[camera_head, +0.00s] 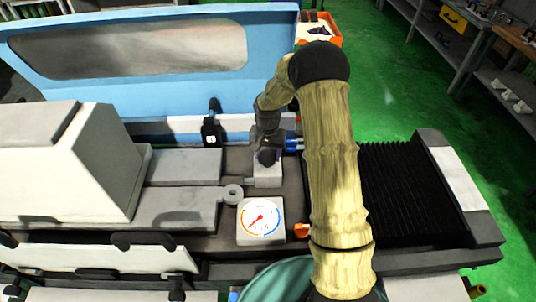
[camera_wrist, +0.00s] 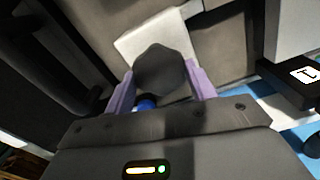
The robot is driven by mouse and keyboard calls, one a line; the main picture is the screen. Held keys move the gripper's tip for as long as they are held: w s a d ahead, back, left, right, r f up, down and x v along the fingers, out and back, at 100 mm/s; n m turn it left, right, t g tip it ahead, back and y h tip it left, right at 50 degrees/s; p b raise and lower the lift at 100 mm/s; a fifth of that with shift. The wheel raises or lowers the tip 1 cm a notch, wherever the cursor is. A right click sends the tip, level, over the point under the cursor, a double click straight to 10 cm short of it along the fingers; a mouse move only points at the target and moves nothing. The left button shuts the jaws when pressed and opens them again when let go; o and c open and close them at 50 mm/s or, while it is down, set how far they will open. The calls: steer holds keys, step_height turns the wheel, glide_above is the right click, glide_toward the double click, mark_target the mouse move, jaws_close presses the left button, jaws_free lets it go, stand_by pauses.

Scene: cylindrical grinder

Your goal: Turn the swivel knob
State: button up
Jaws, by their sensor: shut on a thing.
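The swivel knob (camera_wrist: 162,72) is a dark, rounded knob with a flat-sided outline, on a pale block (camera_head: 267,176) in the middle of the machine. In the wrist view it sits between the two purple fingers of my gripper (camera_wrist: 162,88), and the fingers are shut on its sides. In the head view my gripper (camera_head: 266,157) points down onto the top of the block, and the gripper and wrist hide most of the knob. A bit of blue (camera_wrist: 146,102) shows below the knob in the wrist view.
A dial gauge (camera_head: 261,221) with a red needle stands in front of the block. A grey ring-ended bar (camera_head: 232,194) lies to its left, and a black clamp (camera_head: 213,133) stands behind. Black bellows (camera_head: 410,195) are at the right. A blue guard (camera_head: 150,60) closes the back.

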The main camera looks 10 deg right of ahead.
steer(key=n, duration=0.3)
steer(key=shift+w+r+n, duration=0.1)
steer(key=shift+n, duration=0.2)
steer(key=n, duration=0.3)
steer(key=shift+n, duration=0.3)
steer(key=n, duration=0.3)
steer(key=shift+a+n, duration=0.1)
steer(key=shift+n, duration=0.3)
steer(key=n, duration=0.3)
steer(key=shift+n, duration=0.3)
steer(key=n+p, duration=0.1)
steer(key=n, duration=0.5)
steer(key=shift+r+p, duration=0.1)
steer(key=shift+p, duration=0.25)
steer(key=n+p, duration=0.2)
steer(key=n, duration=0.4)
steer(key=shift+n, duration=0.4)
steer(key=o, duration=1)
